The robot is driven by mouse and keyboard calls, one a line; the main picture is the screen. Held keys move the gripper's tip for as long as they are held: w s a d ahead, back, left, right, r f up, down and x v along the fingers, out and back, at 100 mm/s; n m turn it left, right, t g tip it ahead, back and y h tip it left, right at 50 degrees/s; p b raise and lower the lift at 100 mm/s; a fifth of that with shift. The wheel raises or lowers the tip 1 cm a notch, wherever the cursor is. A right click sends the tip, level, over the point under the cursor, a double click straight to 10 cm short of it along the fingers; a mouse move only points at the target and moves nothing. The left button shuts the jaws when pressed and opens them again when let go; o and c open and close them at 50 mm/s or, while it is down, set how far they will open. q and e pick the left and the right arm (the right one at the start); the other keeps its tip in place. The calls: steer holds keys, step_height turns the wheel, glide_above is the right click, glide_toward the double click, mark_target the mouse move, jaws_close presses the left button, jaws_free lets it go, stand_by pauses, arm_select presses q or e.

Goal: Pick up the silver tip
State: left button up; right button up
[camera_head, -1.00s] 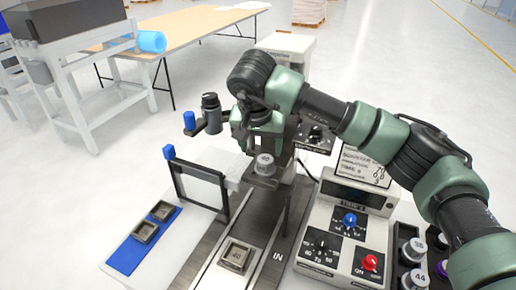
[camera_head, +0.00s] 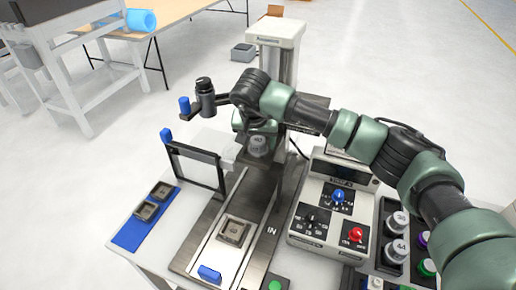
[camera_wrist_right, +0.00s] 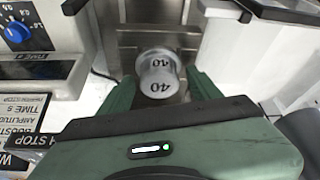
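A silver tip (camera_head: 258,146) marked 40 is at the machine's dark head, above the track. In the right wrist view the same tip (camera_wrist_right: 158,74) sits in front of a metal bracket, between and slightly beyond my green fingertips. My right gripper (camera_head: 257,128) is around it from above in the head view; its fingers (camera_wrist_right: 162,88) are apart, with gaps visible on both sides of the tip. Two more silver tips, one marked 38 (camera_head: 397,222) and one marked 44 (camera_head: 396,250), stand in a dark rack at right. My left gripper is not in view.
A control box (camera_head: 325,219) with blue and red knobs stands right of the track. A square part (camera_head: 234,232) sits on the track. A blue tray (camera_head: 133,233) holds two square parts at left. A dark frame (camera_head: 197,168) stands near the track.

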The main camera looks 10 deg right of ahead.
jaws_close()
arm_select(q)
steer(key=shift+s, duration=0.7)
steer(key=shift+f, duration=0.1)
arm_select(e)
steer(key=shift+r, duration=0.1)
steer(key=shift+w+r, duration=0.1)
steer(key=shift+r, duration=0.35)
arm_select(q)
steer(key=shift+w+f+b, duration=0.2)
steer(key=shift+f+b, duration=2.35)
steer(key=shift+b, duration=0.05)
arm_select(e)
step_height(320, 180, up, 19)
